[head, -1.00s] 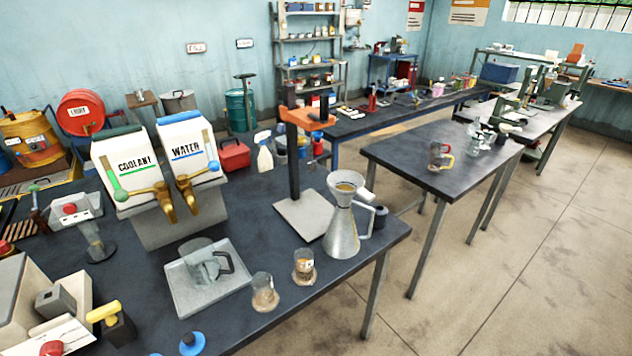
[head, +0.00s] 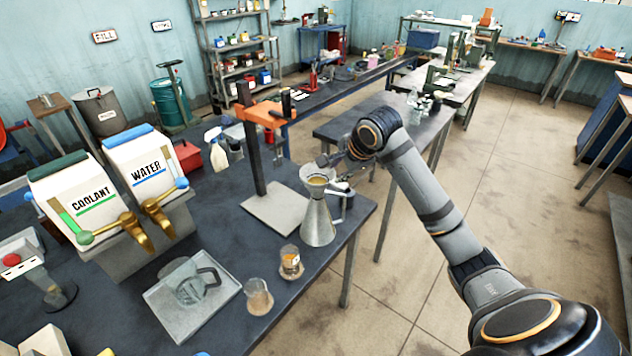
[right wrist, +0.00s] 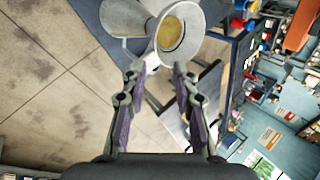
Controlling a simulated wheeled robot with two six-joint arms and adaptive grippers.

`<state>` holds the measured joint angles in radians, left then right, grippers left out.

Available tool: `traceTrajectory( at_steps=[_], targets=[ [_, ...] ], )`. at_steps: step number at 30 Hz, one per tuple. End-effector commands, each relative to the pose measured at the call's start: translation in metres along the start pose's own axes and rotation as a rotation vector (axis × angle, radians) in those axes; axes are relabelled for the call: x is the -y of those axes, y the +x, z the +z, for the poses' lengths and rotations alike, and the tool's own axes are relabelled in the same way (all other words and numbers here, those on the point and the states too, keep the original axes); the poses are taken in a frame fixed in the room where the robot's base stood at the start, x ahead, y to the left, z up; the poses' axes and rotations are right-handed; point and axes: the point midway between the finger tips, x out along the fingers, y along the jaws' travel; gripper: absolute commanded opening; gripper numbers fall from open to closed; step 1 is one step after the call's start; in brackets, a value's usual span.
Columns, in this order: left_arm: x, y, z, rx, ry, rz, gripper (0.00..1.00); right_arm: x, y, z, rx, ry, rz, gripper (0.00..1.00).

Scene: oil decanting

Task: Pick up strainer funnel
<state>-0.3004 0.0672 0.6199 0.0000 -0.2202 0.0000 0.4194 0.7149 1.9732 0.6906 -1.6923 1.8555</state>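The strainer funnel (head: 318,213) is a grey metal cone with a round cup on top, a strainer inside it and a side handle. It stands upright near the right edge of the front table. My right gripper (head: 338,166) is just behind and right of its top in the head view. In the right wrist view the gripper (right wrist: 158,75) is open, with its fingers apart and pointing at the funnel (right wrist: 172,32). Nothing is between the fingers. Whether a finger touches the funnel I cannot tell. My left gripper is not in view.
A grey stand with an orange arm (head: 267,112) rises left of the funnel. Two small glass jars, one (head: 291,262) and another (head: 258,297), stand in front. A tray (head: 168,313) holds a clear jug. Coolant and water dispensers (head: 146,170) stand at left.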

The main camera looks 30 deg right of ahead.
Motion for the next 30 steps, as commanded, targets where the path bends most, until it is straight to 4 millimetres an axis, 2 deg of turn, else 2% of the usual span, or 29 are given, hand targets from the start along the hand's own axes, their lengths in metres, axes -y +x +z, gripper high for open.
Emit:
traceTrajectory(
  at_steps=[1, 6, 11, 14, 17, 21, 29, 30],
  targets=[
    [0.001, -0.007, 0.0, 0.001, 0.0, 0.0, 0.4, 0.001, 0.007, 0.002, 0.006, 0.002, 0.004, 0.29],
    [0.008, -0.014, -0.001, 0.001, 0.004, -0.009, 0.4, 0.001, 0.033, 0.002, 0.003, 0.0, 0.001, 0.29],
    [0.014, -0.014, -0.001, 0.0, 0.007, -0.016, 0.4, 0.0, 0.039, 0.001, 0.0, -0.002, 0.0, 0.29],
    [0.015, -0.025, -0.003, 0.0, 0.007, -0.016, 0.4, -0.001, 0.046, 0.004, 0.004, 0.0, 0.005, 0.29],
    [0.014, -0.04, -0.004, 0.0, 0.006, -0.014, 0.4, -0.002, 0.062, 0.008, 0.005, 0.001, 0.005, 0.29],
    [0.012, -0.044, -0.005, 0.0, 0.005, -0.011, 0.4, -0.003, 0.084, 0.007, 0.001, 0.0, 0.002, 0.29],
    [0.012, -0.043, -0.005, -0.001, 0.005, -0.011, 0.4, -0.004, 0.091, 0.006, 0.0, -0.004, -0.001, 0.29],
    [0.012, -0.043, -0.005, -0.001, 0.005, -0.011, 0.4, -0.004, 0.091, 0.006, 0.0, -0.004, -0.001, 0.25]
  ],
)
